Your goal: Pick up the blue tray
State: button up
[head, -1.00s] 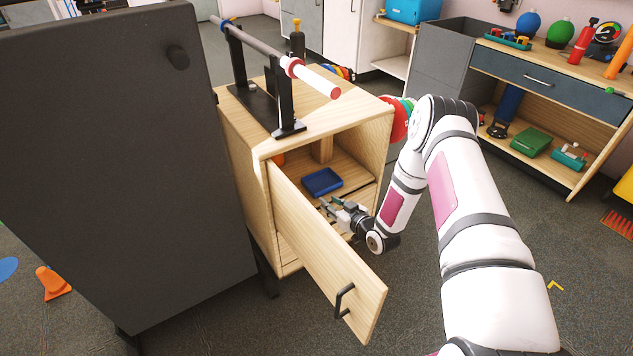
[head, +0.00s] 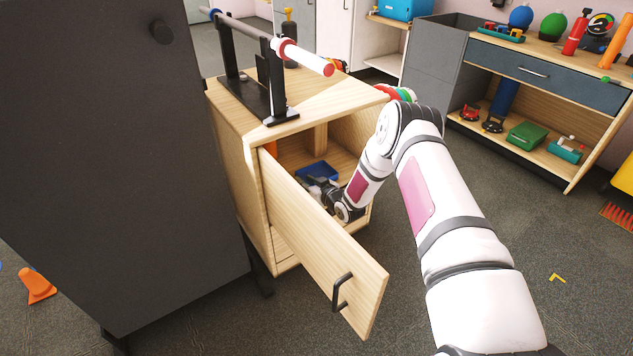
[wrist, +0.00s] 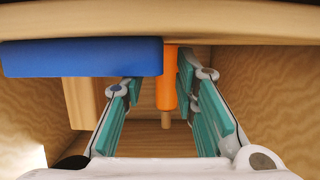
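The blue tray (head: 317,169) lies inside the open wooden cabinet (head: 228,150), on its inner floor. My gripper (head: 320,187) is inside the cabinet, just in front of the tray, and hides part of it in the head view. In the wrist view the tray (wrist: 80,57) is a blue slab at the upper left. My gripper's teal-padded fingers (wrist: 160,82) are spread open with nothing held between them. The left finger is close to the tray's right end; I cannot tell whether they touch.
The open cabinet door (head: 320,250) with its black handle stands close to my forearm. An orange cylinder (wrist: 166,78) is further inside. Cabinet side walls flank the gripper. A rod stand (head: 255,80) is on top; a dark grey panel (head: 110,170) stands left.

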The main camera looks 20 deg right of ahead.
jog(key=shift+w+a+f, duration=0.2)
jog(key=shift+w, duration=0.35)
grip_shut()
jog(key=shift+r, duration=0.15)
